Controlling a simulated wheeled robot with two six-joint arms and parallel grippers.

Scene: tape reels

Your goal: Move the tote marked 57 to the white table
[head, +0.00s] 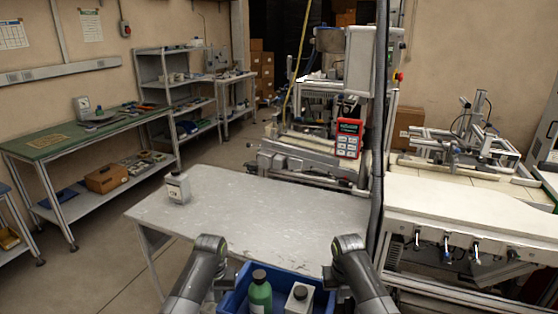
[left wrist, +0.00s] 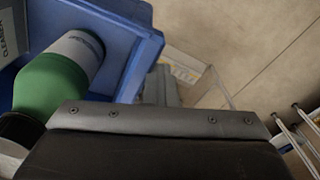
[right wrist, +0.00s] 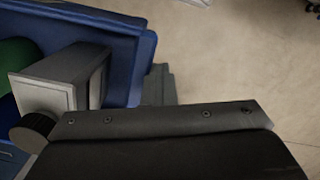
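A blue tote (head: 233,300) is at the bottom edge of the head view, between my two arms and in front of the near edge of the light grey-white table (head: 260,205). It holds a green bottle (head: 260,292) with a dark cap and a pale, dark-capped container (head: 299,301). No 57 marking shows. My left gripper (left wrist: 160,122) is close beside the tote's wall (left wrist: 140,50) in the left wrist view. My right gripper (right wrist: 160,120) is close beside the tote's wall (right wrist: 145,55) in the right wrist view.
A small pale device (head: 177,187) stands on the table's left side; the rest of its top is clear. A dark vertical post (head: 379,120) rises at its right, beside a cream-topped bench (head: 465,198). A green-topped bench (head: 85,132) stands at left. Machinery is behind the table.

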